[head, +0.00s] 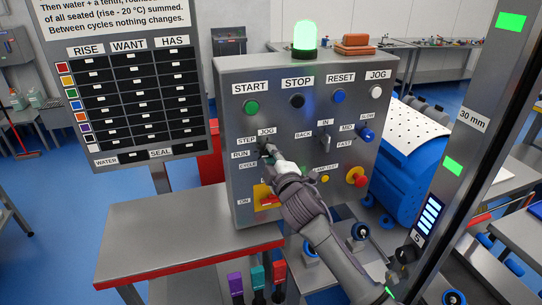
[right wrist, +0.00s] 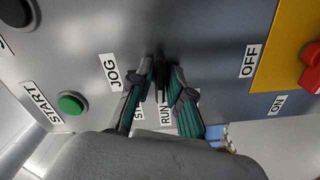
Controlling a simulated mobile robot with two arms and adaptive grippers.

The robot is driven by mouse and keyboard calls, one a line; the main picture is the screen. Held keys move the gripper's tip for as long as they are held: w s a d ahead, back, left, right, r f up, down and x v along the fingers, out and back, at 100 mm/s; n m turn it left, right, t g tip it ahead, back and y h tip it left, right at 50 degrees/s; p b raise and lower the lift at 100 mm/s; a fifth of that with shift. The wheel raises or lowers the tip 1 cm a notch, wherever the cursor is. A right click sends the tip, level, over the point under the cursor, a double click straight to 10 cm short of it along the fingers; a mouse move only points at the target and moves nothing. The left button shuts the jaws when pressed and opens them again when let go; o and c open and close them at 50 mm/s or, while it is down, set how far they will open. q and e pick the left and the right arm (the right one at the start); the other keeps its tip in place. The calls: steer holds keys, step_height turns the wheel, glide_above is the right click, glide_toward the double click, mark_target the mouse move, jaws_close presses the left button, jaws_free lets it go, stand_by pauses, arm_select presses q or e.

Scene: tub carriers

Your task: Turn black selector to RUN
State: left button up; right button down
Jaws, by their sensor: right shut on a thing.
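The black selector (right wrist: 159,62) is on the front of the grey control panel (head: 228,100), among the labels JOG (head: 266,131), STEP (head: 246,140), RUN (head: 240,154) and CYCLE (head: 248,165). My right gripper (head: 272,152) reaches it from the front right and hides most of it in the head view. In the right wrist view the two fingers of my right gripper (right wrist: 162,86) are closed around the selector, one on each side. The fingers partly cover the STEP and RUN labels there. I cannot tell which label the selector points to. My left gripper is not in view.
START (head: 251,107), STOP (head: 297,100) and RESET (head: 338,96) buttons sit above. A yellow-backed red switch (head: 268,199) is just below my gripper. A red emergency button (head: 356,177) and blue selector (head: 366,134) are to the right. A steel table (head: 165,230) stands front left.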

steer(key=c, duration=1.1)
jaws_free()
steer(key=shift+o, duration=0.2)
steer(key=v, duration=1.2)
